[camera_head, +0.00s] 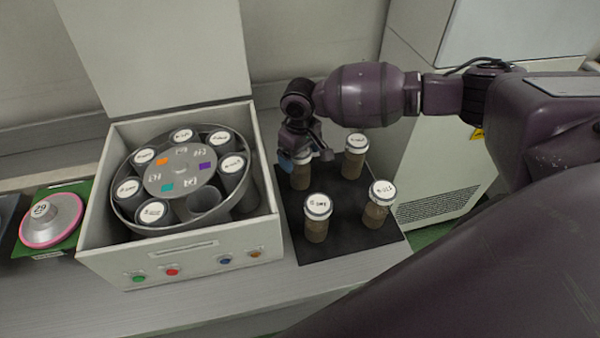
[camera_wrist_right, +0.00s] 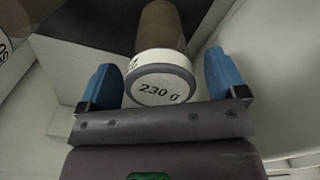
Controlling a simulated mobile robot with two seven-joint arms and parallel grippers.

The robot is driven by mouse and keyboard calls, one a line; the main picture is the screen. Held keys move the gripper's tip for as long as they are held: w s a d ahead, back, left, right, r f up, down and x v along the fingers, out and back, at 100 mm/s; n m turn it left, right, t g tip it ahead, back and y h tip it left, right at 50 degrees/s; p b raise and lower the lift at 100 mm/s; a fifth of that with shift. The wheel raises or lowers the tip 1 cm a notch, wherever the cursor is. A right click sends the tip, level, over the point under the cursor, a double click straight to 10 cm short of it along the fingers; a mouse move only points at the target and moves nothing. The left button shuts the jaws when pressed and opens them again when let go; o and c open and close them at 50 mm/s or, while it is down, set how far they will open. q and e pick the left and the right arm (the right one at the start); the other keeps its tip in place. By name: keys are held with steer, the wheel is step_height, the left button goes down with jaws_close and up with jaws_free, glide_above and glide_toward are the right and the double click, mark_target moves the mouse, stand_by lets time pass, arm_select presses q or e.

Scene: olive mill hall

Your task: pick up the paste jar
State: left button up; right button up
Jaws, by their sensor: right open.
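Several paste jars with brown bodies and white labelled lids stand on a black mat (camera_head: 345,232). One jar (camera_head: 300,178) at the mat's back left is under my right gripper (camera_head: 305,157), which partly hides it. In the right wrist view this jar (camera_wrist_right: 160,28) has a white lid with a grey rim marked "230 g". My right gripper (camera_wrist_right: 163,78) is open, with one blue finger on each side of the lid and gaps showing. Other jars stand at the back right (camera_head: 354,160), front left (camera_head: 317,222) and front right (camera_head: 378,208). My left gripper is not in view.
Left of the mat is an open white machine (camera_head: 180,262) with a round carousel (camera_head: 180,172) of lidded jars. Its raised lid (camera_head: 155,50) stands behind. A pink-rimmed disc (camera_head: 50,220) lies far left. A white cabinet (camera_head: 440,150) stands right of the mat.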

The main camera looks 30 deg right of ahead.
steer(key=shift+f, duration=0.85)
steer(key=c, duration=1.4)
steer(key=shift+r, duration=0.1)
step_height(320, 180, up, 23)
steer(key=p, duration=0.7)
steer(key=shift+a, duration=0.15)
